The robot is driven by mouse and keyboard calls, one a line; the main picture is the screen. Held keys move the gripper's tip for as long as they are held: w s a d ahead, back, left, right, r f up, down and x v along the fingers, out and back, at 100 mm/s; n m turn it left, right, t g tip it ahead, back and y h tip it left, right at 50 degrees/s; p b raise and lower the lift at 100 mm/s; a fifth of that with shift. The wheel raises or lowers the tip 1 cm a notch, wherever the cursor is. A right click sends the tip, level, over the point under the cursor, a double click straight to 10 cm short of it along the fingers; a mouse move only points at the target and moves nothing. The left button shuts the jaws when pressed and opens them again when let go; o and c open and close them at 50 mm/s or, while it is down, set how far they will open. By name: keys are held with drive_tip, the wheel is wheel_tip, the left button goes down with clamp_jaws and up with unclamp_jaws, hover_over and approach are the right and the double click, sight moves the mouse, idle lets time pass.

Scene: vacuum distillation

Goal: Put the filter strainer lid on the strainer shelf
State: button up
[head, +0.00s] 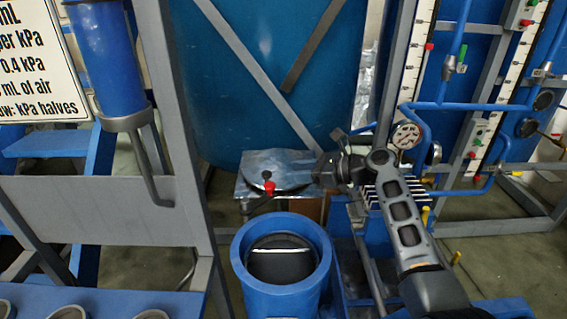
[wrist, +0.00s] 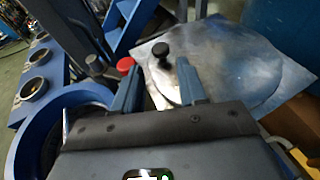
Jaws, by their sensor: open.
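The filter strainer lid (head: 292,176) appears as a grey disc lying flat on the strainer shelf (head: 245,187), a square metal plate in front of the blue tank. In the wrist view the lid (wrist: 235,70) fills the upper right, with the shelf's bare corner (wrist: 302,38) beyond its edge. A black knob (wrist: 161,49) stands up near the lid's left side. My gripper (wrist: 158,90) is open, its fingers spread on either side below the knob in the picture. I cannot tell whether they touch it. In the head view my gripper (head: 318,172) is at the lid's right side.
The open blue strainer housing (head: 318,250) stands in front of the shelf, with a dark interior. A red ball knob (head: 269,187) is close to the lid's front edge and my left finger. A grey frame stands left; blue pipes and a gauge (head: 406,135) stand right.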

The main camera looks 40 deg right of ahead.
drive_tip(key=shift+v, duration=1.1)
drive_tip(key=shift+f, duration=0.1)
